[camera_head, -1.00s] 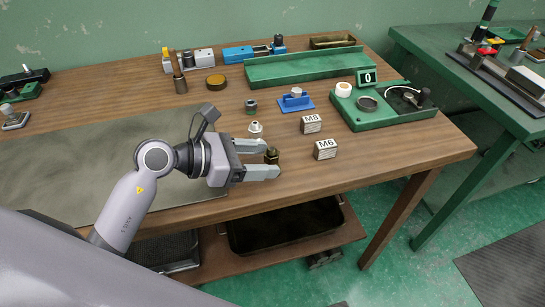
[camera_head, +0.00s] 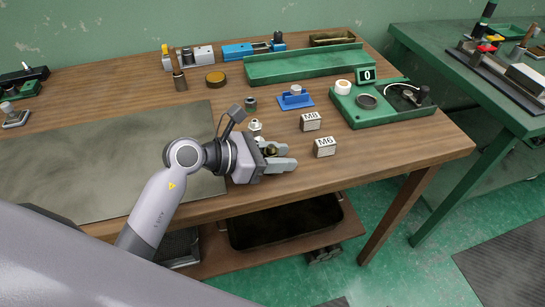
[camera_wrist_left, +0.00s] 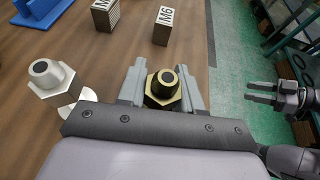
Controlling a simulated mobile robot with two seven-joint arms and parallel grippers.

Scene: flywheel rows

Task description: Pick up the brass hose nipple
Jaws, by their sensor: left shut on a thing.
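The brass hose nipple (camera_wrist_left: 162,87) has a hex collar and a dark bore. In the left wrist view it sits between the two fingers of my left gripper (camera_wrist_left: 161,92), which is shut on it. In the head view my left gripper (camera_head: 279,157) is low over the front of the wooden table, and the nipple (camera_head: 271,150) shows only partly between the fingers. I cannot tell whether it still touches the table. My right gripper (camera_wrist_left: 262,93) shows at the right edge of the left wrist view, its two fingers apart with nothing between them.
A silver hex fitting (camera_wrist_left: 48,76) stands just left of my left gripper. Blocks marked M8 (camera_head: 310,122) and M6 (camera_head: 325,147) stand to its right. The table's front edge is close.

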